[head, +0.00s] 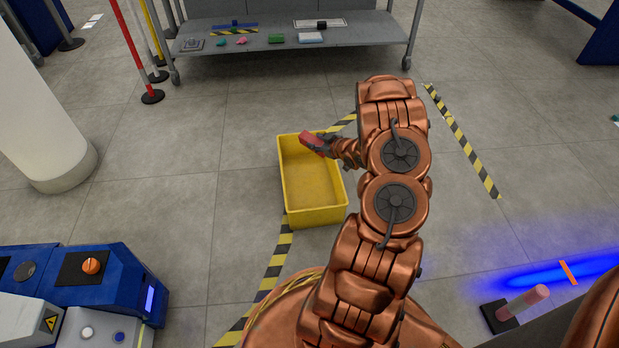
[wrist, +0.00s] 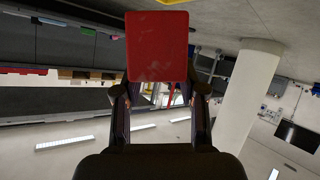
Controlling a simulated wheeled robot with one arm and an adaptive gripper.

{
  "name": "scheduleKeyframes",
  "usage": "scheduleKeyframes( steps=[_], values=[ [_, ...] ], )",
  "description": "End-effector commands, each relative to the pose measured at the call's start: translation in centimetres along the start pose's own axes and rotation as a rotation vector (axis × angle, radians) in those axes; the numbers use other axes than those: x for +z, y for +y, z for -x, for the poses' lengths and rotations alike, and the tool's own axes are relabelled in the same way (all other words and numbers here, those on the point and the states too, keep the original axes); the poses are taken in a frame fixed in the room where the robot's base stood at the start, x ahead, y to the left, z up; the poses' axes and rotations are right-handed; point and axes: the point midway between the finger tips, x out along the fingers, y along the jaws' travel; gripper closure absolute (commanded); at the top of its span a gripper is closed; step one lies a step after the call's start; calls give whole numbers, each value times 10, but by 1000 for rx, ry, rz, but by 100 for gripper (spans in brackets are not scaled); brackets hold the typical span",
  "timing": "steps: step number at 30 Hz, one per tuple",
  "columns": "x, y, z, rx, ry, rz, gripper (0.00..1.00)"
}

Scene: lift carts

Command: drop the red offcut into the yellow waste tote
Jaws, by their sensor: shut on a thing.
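The red offcut (head: 312,141) is a small red block. My gripper (head: 323,144) is shut on it and holds it at the far right part of the yellow waste tote (head: 317,216), seemingly above the rim; the exact height cannot be told. In the wrist view the offcut (wrist: 157,46) is a flat red face between the two fingers of my gripper (wrist: 158,85). The tote stands on the floor, open at the top, and its visible inside is empty. My arm passes to the right of the tote.
A grey wheeled cart (head: 290,45) with small parts on its shelf stands behind. Blue machines (head: 100,280) are at lower left. Striped floor tape (head: 462,140) lies at right. Floor left of the tote is clear.

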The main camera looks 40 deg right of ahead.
Motion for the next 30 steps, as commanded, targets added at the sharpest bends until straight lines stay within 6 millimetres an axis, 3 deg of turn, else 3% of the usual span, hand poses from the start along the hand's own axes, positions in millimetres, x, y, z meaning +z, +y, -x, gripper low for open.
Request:
scheduleKeyframes(
  steps=[18, 29, 30],
  values=[
    [48, -15, -25, -1, 0, -3, 100],
    [50, -15, -27, 0, 0, -1, 100],
    [50, -15, -26, 0, 0, -1, 57]
  ],
)
